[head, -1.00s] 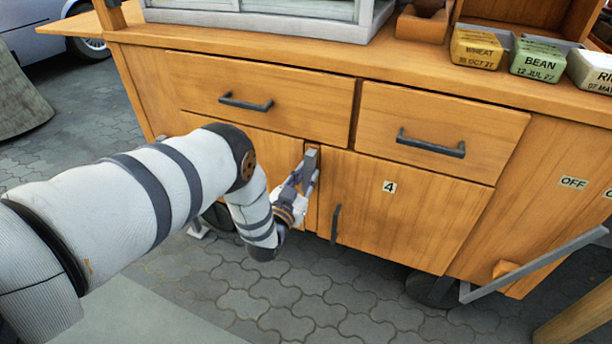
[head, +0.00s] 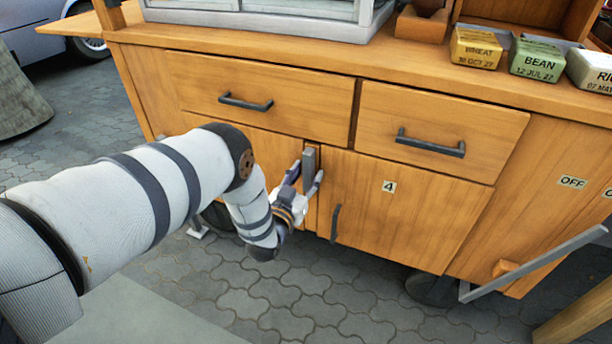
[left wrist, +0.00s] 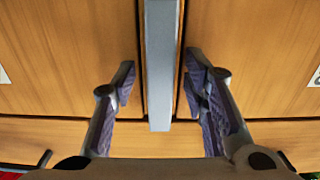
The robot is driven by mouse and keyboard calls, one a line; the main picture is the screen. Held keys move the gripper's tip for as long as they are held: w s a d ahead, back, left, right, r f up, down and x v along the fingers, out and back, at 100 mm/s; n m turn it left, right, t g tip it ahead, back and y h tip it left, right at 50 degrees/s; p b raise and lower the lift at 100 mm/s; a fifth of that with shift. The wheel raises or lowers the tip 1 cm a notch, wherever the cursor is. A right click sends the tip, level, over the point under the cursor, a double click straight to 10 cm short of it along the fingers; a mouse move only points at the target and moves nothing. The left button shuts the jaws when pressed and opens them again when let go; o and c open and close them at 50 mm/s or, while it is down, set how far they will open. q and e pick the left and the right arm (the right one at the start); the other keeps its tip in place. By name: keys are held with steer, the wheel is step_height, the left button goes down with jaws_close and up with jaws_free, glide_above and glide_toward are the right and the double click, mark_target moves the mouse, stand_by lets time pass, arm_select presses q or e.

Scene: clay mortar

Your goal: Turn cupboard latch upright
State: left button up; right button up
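The cupboard latch is a grey bar (head: 309,160) on the wooden strip between the two lower doors. It stands upright in the head view. In the left wrist view the latch (left wrist: 161,60) runs straight down the middle, its upper end cut off by the frame. My left gripper (head: 306,178) is at the latch, with one finger on each side. In the left wrist view the left gripper (left wrist: 160,80) is open, with a clear gap between each finger and the bar. My right gripper is in neither view.
The right lower door (head: 400,210) bears a 4 label and a dark handle (head: 335,222). Drawer handles (head: 431,143) stick out above. Labelled blocks (head: 537,60) sit on the top. A grey slanted bar (head: 535,264) is at the right.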

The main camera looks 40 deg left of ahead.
arm_select(q)
steer(key=v, duration=1.2)
